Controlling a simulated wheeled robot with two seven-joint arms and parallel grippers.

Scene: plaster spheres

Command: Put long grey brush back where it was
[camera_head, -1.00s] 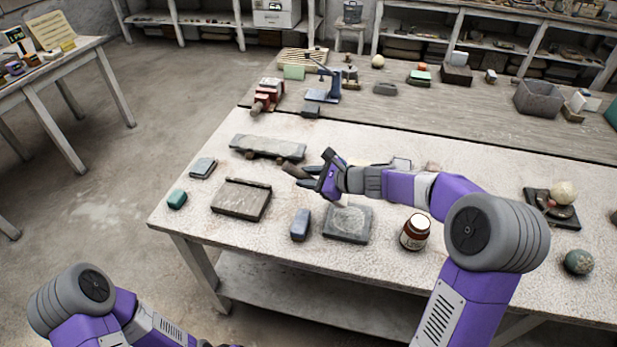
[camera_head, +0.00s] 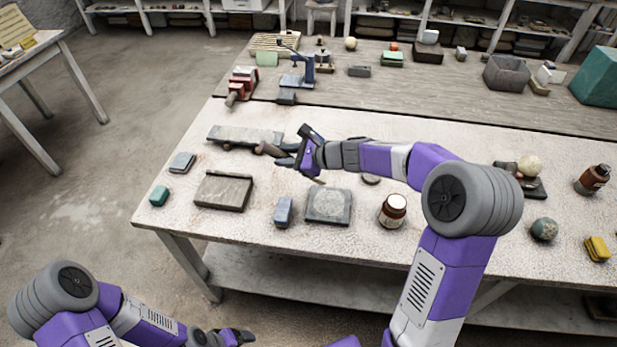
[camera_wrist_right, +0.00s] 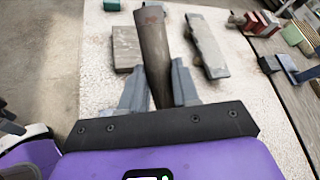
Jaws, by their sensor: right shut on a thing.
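My right gripper (camera_head: 297,152) is above the table and shut on a long grey-brown piece, which looks like the long grey brush (camera_head: 268,149). In the right wrist view the brush (camera_wrist_right: 153,55) sits between the two fingers (camera_wrist_right: 158,88) and points away from the wrist. In the head view its far end reaches left towards a long grey slab (camera_head: 240,134). I cannot tell whether it touches anything. My left gripper (camera_head: 236,337) is low at the bottom of the head view, off the table, and its jaw opening is unclear.
A flat grey-brown board (camera_head: 223,192), a blue block (camera_head: 284,212), a square grey slab (camera_head: 328,207) and a brown jar (camera_head: 393,211) stand in front. A small grey-blue box (camera_head: 182,162) and a green block (camera_head: 159,196) lie left. A red vise (camera_head: 242,86) is behind.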

